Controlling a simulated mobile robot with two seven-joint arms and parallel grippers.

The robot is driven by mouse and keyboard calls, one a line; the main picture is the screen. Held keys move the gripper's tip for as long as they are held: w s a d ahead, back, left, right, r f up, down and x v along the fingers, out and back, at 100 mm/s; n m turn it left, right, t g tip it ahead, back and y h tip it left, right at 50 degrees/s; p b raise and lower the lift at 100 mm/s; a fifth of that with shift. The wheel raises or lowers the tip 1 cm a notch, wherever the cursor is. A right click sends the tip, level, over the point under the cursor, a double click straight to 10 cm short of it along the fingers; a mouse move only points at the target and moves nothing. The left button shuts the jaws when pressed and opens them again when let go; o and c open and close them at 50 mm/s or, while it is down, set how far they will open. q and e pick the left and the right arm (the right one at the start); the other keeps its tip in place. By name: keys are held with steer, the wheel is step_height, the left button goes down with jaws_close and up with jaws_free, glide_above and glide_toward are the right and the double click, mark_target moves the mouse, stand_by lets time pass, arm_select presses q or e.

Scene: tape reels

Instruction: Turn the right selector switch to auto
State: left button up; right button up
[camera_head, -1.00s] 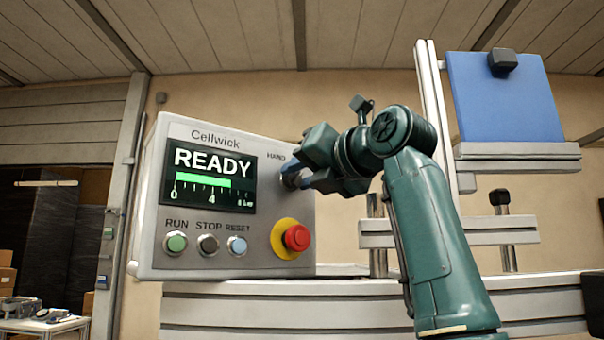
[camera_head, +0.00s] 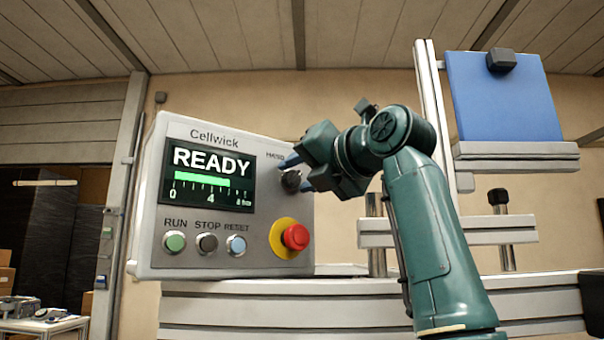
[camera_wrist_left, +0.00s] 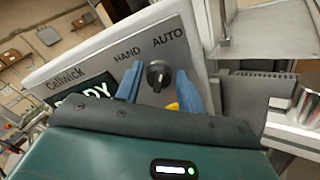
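The right selector switch is a dark round knob with a raised grip bar, on the sloped front of a grey control box. In the head view the knob (camera_head: 290,181) is at the box's upper right, partly beside my left gripper (camera_head: 293,173). In the left wrist view the knob (camera_wrist_left: 158,75) sits below the printed words HAND and AUTO. My left gripper (camera_wrist_left: 158,72) is open, with a blue finger on each side of the knob and visible gaps. The bar's exact setting is hard to tell. AUTO is hidden in the head view. My right gripper is out of view.
A red emergency button (camera_head: 295,237) on a yellow ring is just below the knob. RUN (camera_head: 174,242), STOP (camera_head: 207,243) and RESET (camera_head: 236,245) buttons line the lower left. The display (camera_head: 209,180) reads READY. A blue panel (camera_head: 503,97) stands at right.

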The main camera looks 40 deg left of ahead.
arm_select(q)
steer(key=shift+o, duration=1)
steer(key=b+v, duration=0.2)
steer(key=v, duration=1.1)
steer(key=shift+d, duration=0.1)
